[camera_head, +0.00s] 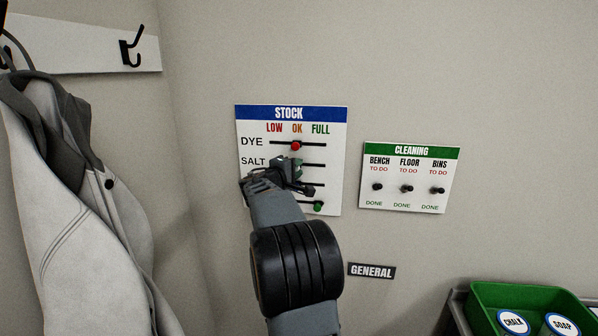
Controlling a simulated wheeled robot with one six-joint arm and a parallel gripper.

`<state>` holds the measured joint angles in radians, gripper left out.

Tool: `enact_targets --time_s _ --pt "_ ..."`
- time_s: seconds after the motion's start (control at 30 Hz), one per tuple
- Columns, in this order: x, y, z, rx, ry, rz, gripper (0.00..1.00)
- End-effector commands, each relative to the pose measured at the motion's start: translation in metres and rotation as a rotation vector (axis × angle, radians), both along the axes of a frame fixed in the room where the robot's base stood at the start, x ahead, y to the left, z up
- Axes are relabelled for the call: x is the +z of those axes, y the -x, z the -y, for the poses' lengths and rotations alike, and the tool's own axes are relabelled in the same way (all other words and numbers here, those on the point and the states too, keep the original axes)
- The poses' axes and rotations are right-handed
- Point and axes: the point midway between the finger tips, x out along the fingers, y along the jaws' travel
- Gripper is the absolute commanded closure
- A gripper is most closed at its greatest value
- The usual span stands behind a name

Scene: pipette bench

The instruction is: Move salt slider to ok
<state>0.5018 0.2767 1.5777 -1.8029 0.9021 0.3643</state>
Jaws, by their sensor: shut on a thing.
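The white STOCK board (332,125) with a blue header hangs on the wall. LOW, OK and FULL are printed across its top. The SALT label (253,161) is at the left of the second row. The bare right end of the salt track (316,165) shows beyond my gripper (288,165). My gripper is at the salt row, just left of below OK, and is shut on the salt slider. The slider's knob is hidden by the gripper, so its exact place cannot be told.
The dye slider (296,146) has a red knob under OK. A green knob (318,207) is on the bottom row. My arm hides the lower left of the board. A CLEANING board (408,175) is to the right, a coat (85,200) hangs left, and a green bin (490,291) is lower right.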

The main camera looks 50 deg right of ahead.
Motion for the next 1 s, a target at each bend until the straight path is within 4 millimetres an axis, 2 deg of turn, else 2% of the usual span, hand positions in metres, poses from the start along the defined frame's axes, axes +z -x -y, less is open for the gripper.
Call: enact_targets --time_s 0.13,0.17,0.43,0.77,0.87,1.0 --pt "0.000 0.000 -0.001 0.001 0.000 0.000 1.00" --pt "0.000 0.000 -0.001 0.002 0.000 0.000 0.72" --pt "0.000 -0.001 -0.001 0.003 0.000 0.000 0.48" --pt "-0.001 0.000 -0.008 0.004 0.001 0.001 0.48" --pt "-0.002 0.003 -0.020 0.005 0.003 0.003 0.48" --pt "-0.003 0.008 -0.048 0.008 0.002 0.002 0.48"
